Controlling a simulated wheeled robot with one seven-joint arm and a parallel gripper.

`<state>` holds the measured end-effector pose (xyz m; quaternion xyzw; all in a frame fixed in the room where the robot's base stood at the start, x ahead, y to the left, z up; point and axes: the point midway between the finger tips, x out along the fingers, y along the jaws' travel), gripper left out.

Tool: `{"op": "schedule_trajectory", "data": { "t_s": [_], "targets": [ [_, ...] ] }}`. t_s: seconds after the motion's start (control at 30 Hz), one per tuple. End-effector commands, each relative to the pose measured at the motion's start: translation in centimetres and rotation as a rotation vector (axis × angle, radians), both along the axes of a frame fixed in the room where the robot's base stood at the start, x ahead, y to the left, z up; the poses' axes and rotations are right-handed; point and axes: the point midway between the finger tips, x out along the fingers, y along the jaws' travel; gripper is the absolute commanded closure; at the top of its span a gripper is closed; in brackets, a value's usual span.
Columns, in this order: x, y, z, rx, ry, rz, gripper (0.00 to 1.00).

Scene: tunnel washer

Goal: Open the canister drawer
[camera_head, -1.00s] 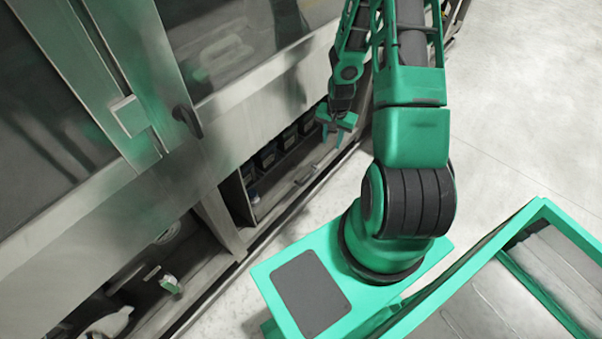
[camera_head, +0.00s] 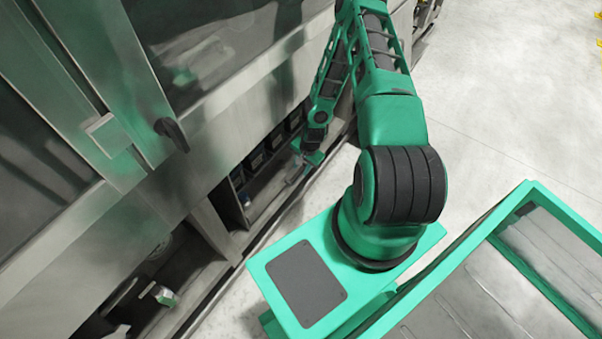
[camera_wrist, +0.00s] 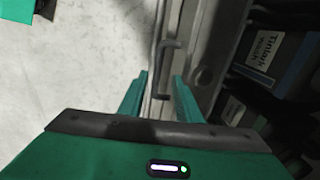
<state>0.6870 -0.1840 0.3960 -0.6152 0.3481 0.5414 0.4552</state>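The canister drawer (camera_head: 262,217) is the low compartment at the base of the steel washer. Its metal front (camera_wrist: 202,45) runs up the middle of the wrist view. A slim bar handle (camera_wrist: 166,55) stands off that front. Dark canisters (camera_head: 256,158) stand in a row behind the front; one labelled canister (camera_wrist: 268,52) shows in the wrist view. My gripper (camera_head: 311,159) is low beside the drawer front. In the wrist view my gripper (camera_wrist: 161,76) is open, its two green fingers apart with the handle's near end between their tips. Contact cannot be told.
The washer's steel wall (camera_head: 180,185) with a black latch (camera_head: 172,134) rises above the drawer. An open bay with a small metal and green part (camera_head: 160,294) lies at lower left. Pale floor (camera_head: 500,110) is clear to the right.

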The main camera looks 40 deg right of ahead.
Motion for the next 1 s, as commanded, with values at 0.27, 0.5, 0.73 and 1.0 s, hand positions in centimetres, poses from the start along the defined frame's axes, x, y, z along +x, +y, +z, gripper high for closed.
{"op": "schedule_trajectory", "data": {
  "t_s": [0.27, 0.5, 0.73, 1.0],
  "targets": [
    [0.7, 0.5, -4.2, 0.001, 0.0, 0.003, 0.69],
    [1.0, 0.6, -5.7, 0.001, -0.001, 0.003, 0.69],
    [1.1, 0.6, -5.9, 0.0, 0.0, 0.004, 0.69],
    [1.1, 0.6, -5.9, 0.0, -0.002, 0.004, 1.0]
  ]
}}
